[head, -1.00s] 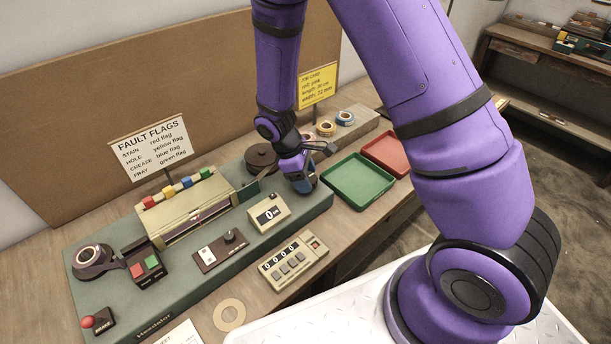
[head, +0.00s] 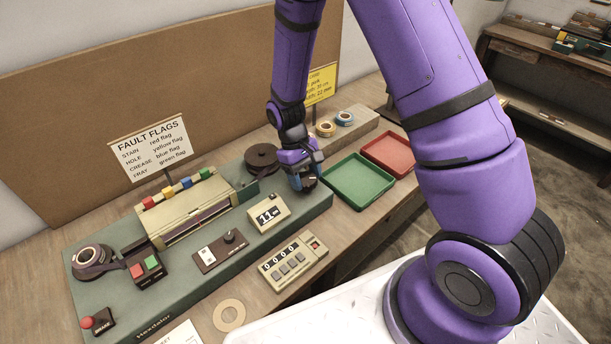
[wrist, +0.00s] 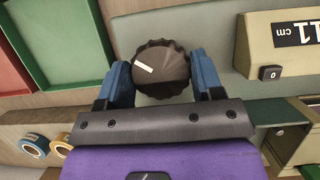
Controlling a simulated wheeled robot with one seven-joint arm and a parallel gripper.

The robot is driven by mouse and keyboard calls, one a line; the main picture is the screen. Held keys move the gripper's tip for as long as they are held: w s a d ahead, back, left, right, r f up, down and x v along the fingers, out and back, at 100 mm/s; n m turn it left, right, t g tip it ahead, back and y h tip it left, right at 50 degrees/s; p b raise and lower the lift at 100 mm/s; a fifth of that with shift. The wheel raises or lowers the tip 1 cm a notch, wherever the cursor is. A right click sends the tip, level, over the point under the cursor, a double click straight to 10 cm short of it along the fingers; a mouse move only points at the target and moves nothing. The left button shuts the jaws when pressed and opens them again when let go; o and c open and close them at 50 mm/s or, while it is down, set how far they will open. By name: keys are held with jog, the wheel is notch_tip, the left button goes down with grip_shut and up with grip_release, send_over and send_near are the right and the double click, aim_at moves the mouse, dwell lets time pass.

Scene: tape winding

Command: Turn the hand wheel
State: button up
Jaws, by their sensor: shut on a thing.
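The hand wheel, a dark ribbed knob (wrist: 162,68) with a white mark on its face, sits between the two blue fingers of my gripper (wrist: 164,80) in the wrist view. My gripper is shut on it. In the head view my gripper (head: 304,180) reaches down to the right end of the green machine bed (head: 318,208), and the hand wheel is mostly hidden there. The length counter (head: 268,214) beside it reads 11 cm. A dark reel (head: 262,158) stands just behind and left of my gripper.
A green tray (head: 358,181) and a red tray (head: 388,154) lie right of my gripper. Tape rolls (head: 344,118) stand on a block behind. A four-digit counter (head: 293,262), a switch panel (head: 219,250) and a flag box (head: 187,211) stand to the left.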

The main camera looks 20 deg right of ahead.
jog(key=shift+m, duration=0.6)
jog(key=shift+y, duration=0.3)
jog(key=o, duration=0.9)
jog(key=v, duration=1)
jog(key=shift+w+r, duration=0.25)
jog(key=shift+r, duration=0.1)
